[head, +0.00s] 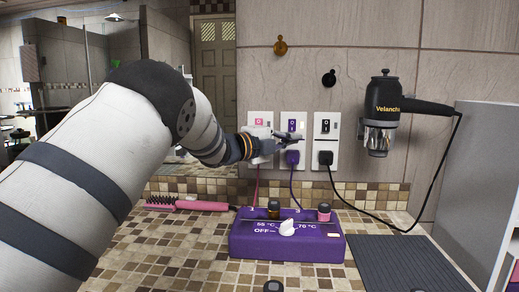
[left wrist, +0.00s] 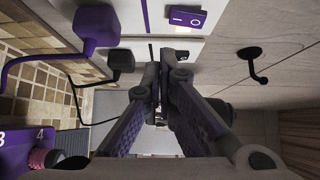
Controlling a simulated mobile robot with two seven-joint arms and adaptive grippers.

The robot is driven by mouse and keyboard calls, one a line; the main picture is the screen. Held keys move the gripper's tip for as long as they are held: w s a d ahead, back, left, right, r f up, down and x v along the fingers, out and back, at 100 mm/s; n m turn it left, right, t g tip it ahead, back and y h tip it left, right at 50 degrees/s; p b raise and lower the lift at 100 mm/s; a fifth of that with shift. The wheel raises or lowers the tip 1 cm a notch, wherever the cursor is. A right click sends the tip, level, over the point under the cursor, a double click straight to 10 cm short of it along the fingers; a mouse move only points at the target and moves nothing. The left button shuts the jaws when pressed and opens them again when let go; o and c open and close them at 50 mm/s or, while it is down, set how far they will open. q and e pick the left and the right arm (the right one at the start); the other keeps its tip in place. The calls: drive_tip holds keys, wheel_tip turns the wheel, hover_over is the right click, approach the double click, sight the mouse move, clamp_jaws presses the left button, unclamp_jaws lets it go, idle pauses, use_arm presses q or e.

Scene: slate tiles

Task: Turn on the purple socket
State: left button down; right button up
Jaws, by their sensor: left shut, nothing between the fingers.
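The purple socket is the middle of three white wall plates, with a purple rocker switch (head: 291,125) at its top and a purple plug (head: 292,158) below. In the left wrist view the purple switch (left wrist: 187,18), marked I and O, is at the top, and the purple plug (left wrist: 97,27) is at the upper left. I cannot tell which side of the switch is pressed. My left gripper (head: 296,140) is shut and empty in front of the middle plate, just below the switch in the head view. Its fingertips (left wrist: 162,66) meet beside the switch in the left wrist view, without visible contact. My right gripper is out of view.
A pink-switch socket (head: 260,120) is left and a black-switch socket (head: 326,128) right. A black hair dryer (head: 382,112) hangs further right. A dark mat (head: 405,262) lies right.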

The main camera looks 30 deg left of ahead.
use_arm(q)
drive_tip(key=f+p+v, duration=0.1)
drive_tip(key=v, duration=0.9)
drive_tip(key=shift+s+p, duration=0.3)
drive_tip(key=shift+p, duration=0.05)
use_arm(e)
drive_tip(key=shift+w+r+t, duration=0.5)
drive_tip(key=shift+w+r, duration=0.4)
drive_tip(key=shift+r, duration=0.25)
use_arm(q)
drive_tip(key=shift+f, duration=0.1)
